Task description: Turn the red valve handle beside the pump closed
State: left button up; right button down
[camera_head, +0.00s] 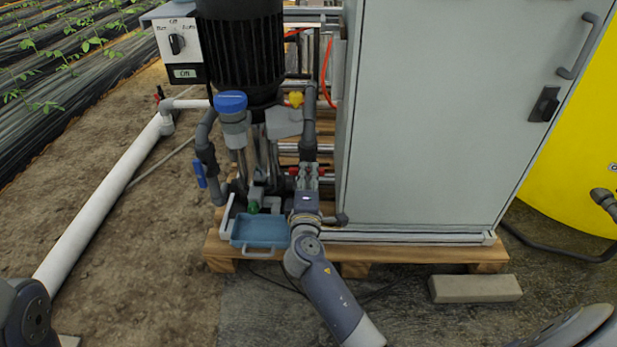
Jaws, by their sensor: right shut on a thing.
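The red valve handle (293,171) is at the foot of the pump (240,45), just left of the cabinet. Only small red parts of it show beside my gripper's fingers. My right gripper (308,172) reaches in from below and is shut on the handle. The fingers and wrist hide most of the handle and the valve body, so I cannot tell its angle. My left gripper is out of view; only part of my left arm shows at the lower left edge.
A grey cabinet (440,120) stands close right of my right gripper. A blue tray (260,232) lies left of my wrist on the wooden pallet (400,255). A blue-handled valve (199,173) is further left. A concrete block (475,289) lies on the floor at right.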

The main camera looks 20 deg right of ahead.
jog(key=shift+f, duration=0.1)
jog(key=c, duration=1.6)
grip_release()
jog(key=shift+o, duration=0.2)
jog(key=shift+s, duration=0.1)
jog(key=v, duration=1.2)
